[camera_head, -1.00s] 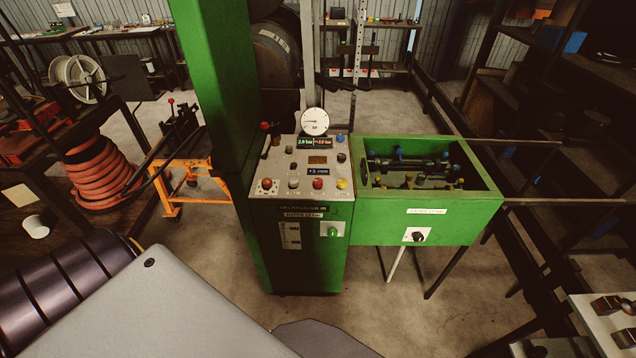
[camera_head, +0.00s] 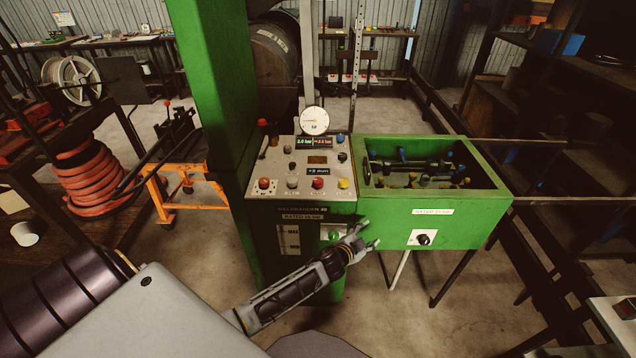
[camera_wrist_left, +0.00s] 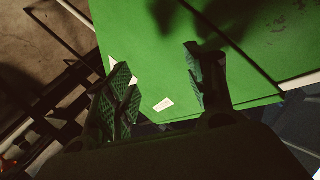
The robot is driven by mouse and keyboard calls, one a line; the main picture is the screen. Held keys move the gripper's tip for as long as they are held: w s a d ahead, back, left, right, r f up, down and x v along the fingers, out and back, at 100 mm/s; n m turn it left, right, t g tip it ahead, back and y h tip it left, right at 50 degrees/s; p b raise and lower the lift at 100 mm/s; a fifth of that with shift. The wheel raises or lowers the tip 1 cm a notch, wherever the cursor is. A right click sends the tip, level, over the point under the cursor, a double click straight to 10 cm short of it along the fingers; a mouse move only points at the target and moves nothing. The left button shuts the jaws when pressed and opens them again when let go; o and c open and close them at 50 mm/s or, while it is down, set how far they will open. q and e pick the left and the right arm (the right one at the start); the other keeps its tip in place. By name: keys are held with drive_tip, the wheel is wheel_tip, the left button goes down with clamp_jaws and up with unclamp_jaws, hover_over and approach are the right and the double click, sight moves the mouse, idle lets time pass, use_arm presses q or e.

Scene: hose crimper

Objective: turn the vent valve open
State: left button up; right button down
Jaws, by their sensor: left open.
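A green knob (camera_head: 333,235) on another white plate is on the cabinet front, beside my gripper's wrist. I cannot tell which knob is the vent valve. In the left wrist view the open fingers (camera_wrist_left: 157,65) are before a green surface with a white label (camera_wrist_left: 163,104). My right gripper is out of view.
The sloped control panel (camera_head: 300,175) carries several buttons and a round gauge (camera_head: 314,121). The open box holds several fittings. A dark rack (camera_head: 570,200) stands at the right, an orange stand (camera_head: 180,180) at the left. The floor before the box is free.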

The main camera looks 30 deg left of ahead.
use_arm(q)
drive_tip(key=w+d+r+m+g+h+b, duration=0.1)
drive_tip(key=w+d+r+m+h, duration=0.1)
drive_tip(key=d+r+m+h, duration=0.5)
drive_tip(key=w+d+r+m+g+h, duration=0.1)
drive_tip(key=d+r+m+h, duration=0.1)
drive_tip(key=r+m, duration=0.55)
drive_tip(key=w+d+r+m+g+h+b, duration=0.15)
drive_tip(key=d+r+m+h, duration=0.3)
drive_tip(key=r, duration=0.55)
drive_tip(key=a+f+m+g+y, duration=0.3)
drive_tip(key=a+m+g+y, duration=0.55)
drive_tip(key=a, duration=0.45)
drive_tip(key=s+a+r+g+y, duration=0.1)
drive_tip(key=a+r+y, duration=0.2)
drive_tip(key=a, duration=0.7)
drive_tip(key=s+a+r+n+g+y, duration=0.1)
drive_tip(key=a+r+y, duration=0.3)
drive_tip(key=a, duration=0.6)
drive_tip(key=shift+a, duration=0.4)
drive_tip(key=shift+n, duration=0.25)
